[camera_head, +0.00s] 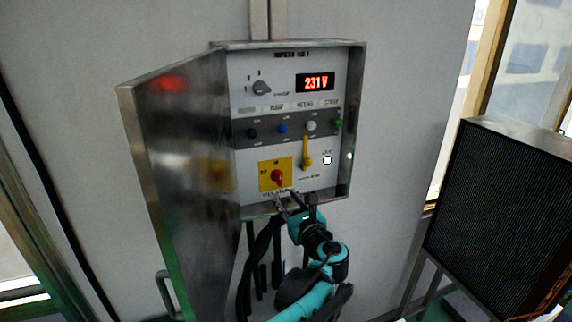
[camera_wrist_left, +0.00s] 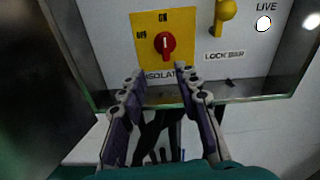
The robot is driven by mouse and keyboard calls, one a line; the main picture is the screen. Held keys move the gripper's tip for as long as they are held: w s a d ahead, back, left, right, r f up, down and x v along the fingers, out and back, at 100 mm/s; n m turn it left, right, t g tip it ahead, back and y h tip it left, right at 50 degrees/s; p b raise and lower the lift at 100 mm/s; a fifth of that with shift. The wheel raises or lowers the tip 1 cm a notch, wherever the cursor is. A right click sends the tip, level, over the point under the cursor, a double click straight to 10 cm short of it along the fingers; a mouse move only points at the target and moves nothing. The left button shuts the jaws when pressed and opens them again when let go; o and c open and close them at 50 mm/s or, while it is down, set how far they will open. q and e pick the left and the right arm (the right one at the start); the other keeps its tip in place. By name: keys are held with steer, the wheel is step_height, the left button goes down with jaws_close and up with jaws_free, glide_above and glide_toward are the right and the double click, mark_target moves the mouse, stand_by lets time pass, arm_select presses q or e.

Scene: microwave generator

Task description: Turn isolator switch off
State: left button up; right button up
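The isolator switch is a red knob (camera_head: 277,177) on a yellow plate (camera_head: 265,183), low on the panel inside an open metal cabinet. It also shows in the left wrist view (camera_wrist_left: 165,44), where its pale mark looks upright, towards the ON label at the top. OFF is at the plate's left. My left gripper (camera_head: 285,199) is at the cabinet's lower edge, just below the knob. In the left wrist view its fingers (camera_wrist_left: 159,78) are spread with nothing between the tips, below the knob and apart from it. My right gripper is not in view.
A yellow lock bar lever (camera_head: 306,152) hangs right of the switch, beside a white LIVE lamp (camera_head: 327,160). The display (camera_head: 315,82) reads 231 V. The open cabinet door (camera_head: 185,180) stands at the left. Black cables (camera_head: 262,250) hang below. A dark ribbed unit (camera_head: 500,210) stands right.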

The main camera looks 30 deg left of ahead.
mark_target(280, 178)
arm_select(q)
steer(key=shift+m+t, duration=0.3)
steer(key=shift+m, duration=0.4)
steer(key=x, duration=0.2)
steer(key=r+x, duration=0.1)
steer(key=x, duration=0.5)
steer(key=shift+w+d+r, duration=0.15)
steer(key=shift+w+r, duration=0.2)
steer(key=shift+w, duration=0.05)
jaws_close()
